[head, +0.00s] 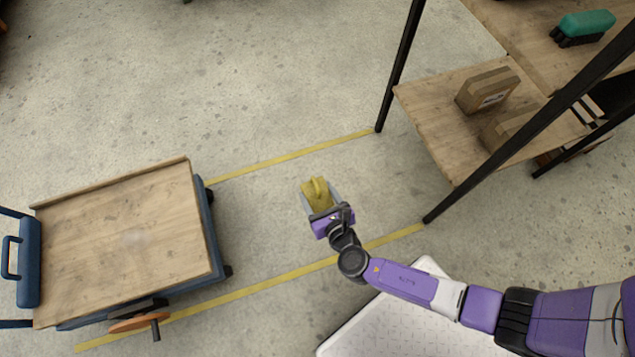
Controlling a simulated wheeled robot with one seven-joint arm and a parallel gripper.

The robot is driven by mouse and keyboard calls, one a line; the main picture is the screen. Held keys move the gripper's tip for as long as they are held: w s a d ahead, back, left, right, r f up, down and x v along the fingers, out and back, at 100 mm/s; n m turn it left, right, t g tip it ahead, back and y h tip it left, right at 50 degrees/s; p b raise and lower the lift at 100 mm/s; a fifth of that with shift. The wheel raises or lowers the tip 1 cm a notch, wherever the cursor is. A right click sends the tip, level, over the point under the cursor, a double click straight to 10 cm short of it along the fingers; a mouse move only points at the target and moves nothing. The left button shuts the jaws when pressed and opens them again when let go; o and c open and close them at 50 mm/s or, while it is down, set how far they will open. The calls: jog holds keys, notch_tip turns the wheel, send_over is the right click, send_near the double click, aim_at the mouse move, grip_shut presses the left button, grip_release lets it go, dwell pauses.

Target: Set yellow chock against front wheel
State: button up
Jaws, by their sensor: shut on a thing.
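The yellow chock (317,193) is held in my gripper (320,200), which is shut on it. The chock is over the concrete floor between the two yellow lines, apart from the cart and the shelf; its height above the floor is hard to judge. The blue cart (120,245) with a wooden deck stands at the left. A dark wheel (228,271) shows at its near right corner, and an orange disc (139,322) sticks out at its near side. The cart's other wheels are mostly hidden under the deck.
Two yellow floor lines (290,156) run from the cart to the shelf. A wooden shelf (440,110) with dark posts stands at the right, holding cardboard boxes (488,90) and a green brush (585,26). The floor between cart and gripper is clear.

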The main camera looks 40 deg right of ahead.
jog(key=shift+m+h, duration=0.3)
jog(key=f+b, duration=0.9)
jog(key=f, duration=0.4)
jog(key=s+a+f+b, duration=0.1)
jog(key=f+b, duration=0.8)
jog(key=f, duration=0.5)
jog(key=a+f+b, duration=0.1)
jog(key=f+b, duration=0.8)
jog(key=f, duration=0.4)
jog(key=shift+s+f+b, duration=0.3)
jog(key=shift+s+f, duration=0.1)
jog(key=shift+r, duration=0.1)
jog(key=o, duration=1.8)
jog(key=shift+d, duration=0.1)
